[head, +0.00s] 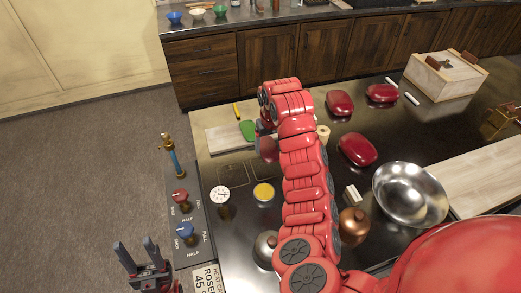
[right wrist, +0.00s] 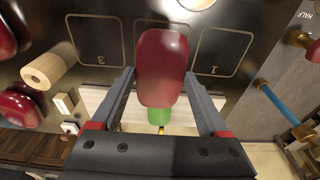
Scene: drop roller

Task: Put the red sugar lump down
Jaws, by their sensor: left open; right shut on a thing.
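The red sugar lump (right wrist: 162,62) is a dark red, rounded block between the fingers of my right gripper (right wrist: 160,88), which is shut on it. In the right wrist view it covers the middle of the marked squares, between those numbered 3 (right wrist: 96,40) and 1 (right wrist: 222,52). In the head view the lump (head: 267,149) shows partly beside my right arm, above the dark counter; its exact height is unclear. My left gripper (head: 137,254) is open and empty at the lower left.
Similar red blocks (head: 358,149) lie to the right of my arm. A pale board (head: 222,140) with a green item (head: 247,130) lies behind. A steel bowl (head: 410,192), copper pot (head: 353,225), yellow-topped jar (head: 264,192) and white dial (head: 220,195) stand around.

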